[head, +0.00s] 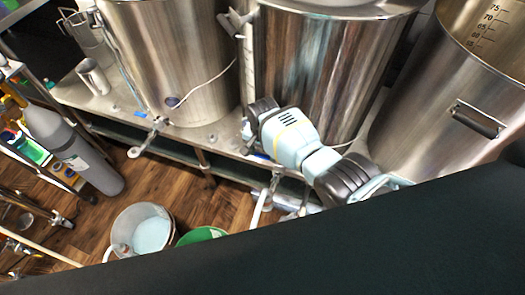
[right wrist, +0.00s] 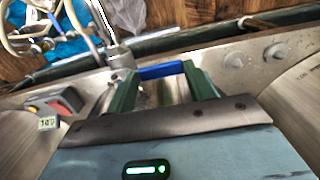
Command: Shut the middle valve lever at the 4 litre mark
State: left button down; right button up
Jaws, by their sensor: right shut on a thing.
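The middle steel kettle (head: 325,65) stands behind my right arm in the head view. My right gripper (head: 250,128) is low at its front left, by the kettle's outlet. In the right wrist view a blue lever handle (right wrist: 160,71) lies across the tips of the green fingers, and the gripper is shut on it. The metal valve body (right wrist: 118,54) is just left of the fingers. A bucket (head: 118,245) on the floor holds pale, bluish liquid (head: 152,234). Its litre marks cannot be read. My left gripper is out of view.
The left kettle (head: 175,60) has its own valve (head: 150,138) jutting over the bench edge. The right kettle (head: 430,100) has a side handle (head: 478,120). A green container (head: 203,235) stands beside the bucket. A grey gas cylinder (head: 65,145) stands left. Wooden floor is clear between.

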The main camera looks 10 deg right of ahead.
aim_at(262, 155)
jog(key=o, duration=1.4)
notch_tip(262, 155, up, 6)
jog(key=shift+w+r+p, duration=0.15)
jog(key=shift+r+p, duration=0.1)
jog(key=shift+p, duration=1)
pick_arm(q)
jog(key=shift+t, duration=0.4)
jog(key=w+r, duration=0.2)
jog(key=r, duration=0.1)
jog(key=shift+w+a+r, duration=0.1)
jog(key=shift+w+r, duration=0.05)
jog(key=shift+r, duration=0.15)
pick_arm(e)
jog(key=shift+r, duration=0.6)
